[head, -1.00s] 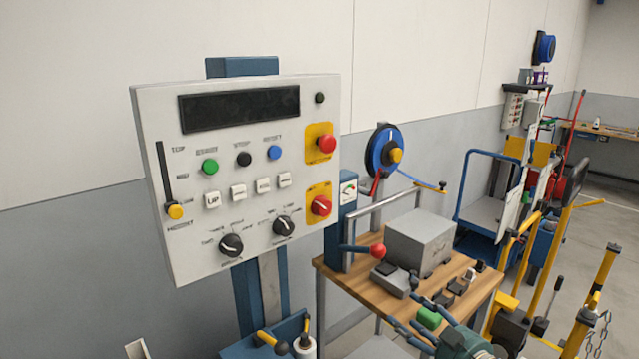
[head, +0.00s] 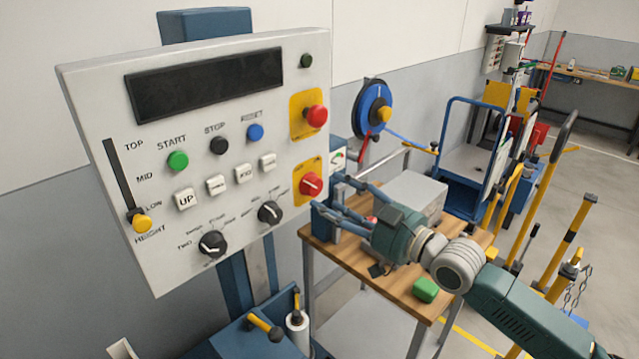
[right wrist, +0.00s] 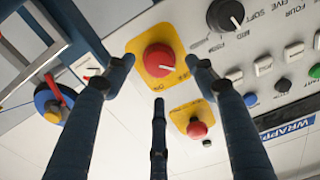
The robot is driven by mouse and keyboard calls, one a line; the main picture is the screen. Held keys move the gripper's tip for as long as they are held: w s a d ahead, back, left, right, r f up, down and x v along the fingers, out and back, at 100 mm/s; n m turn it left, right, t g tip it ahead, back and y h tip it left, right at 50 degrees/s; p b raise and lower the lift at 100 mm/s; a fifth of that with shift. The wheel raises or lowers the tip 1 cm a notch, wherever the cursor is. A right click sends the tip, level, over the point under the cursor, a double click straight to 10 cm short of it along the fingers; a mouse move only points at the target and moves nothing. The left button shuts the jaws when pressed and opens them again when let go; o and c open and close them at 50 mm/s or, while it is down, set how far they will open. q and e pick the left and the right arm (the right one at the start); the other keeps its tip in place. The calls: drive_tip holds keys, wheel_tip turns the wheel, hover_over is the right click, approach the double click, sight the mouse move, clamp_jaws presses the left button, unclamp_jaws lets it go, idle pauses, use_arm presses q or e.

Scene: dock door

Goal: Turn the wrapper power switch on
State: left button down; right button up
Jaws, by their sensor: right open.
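The wrapper power switch, a red rotary knob (head: 311,184) on a yellow plate, sits at the lower right of the light grey control panel (head: 95,95). A white mark crosses the knob. My right gripper (head: 330,193) is open and empty just right of the knob. In the right wrist view the knob (right wrist: 159,60) shows between the spread fingertips of my right gripper (right wrist: 160,72), with its white mark running sideways. I cannot tell whether a finger touches the plate. My left gripper is not in view.
A red mushroom button (head: 317,116) on a yellow plate sits above the switch. Black dials (head: 212,244) and coloured buttons are to its left.

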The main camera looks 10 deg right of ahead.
sight(317, 189)
drive_tip(key=p+x, duration=0.1)
drive_tip(key=x, duration=0.4)
drive_tip(key=shift+f, duration=0.1)
drive_tip(key=c, duration=1.2)
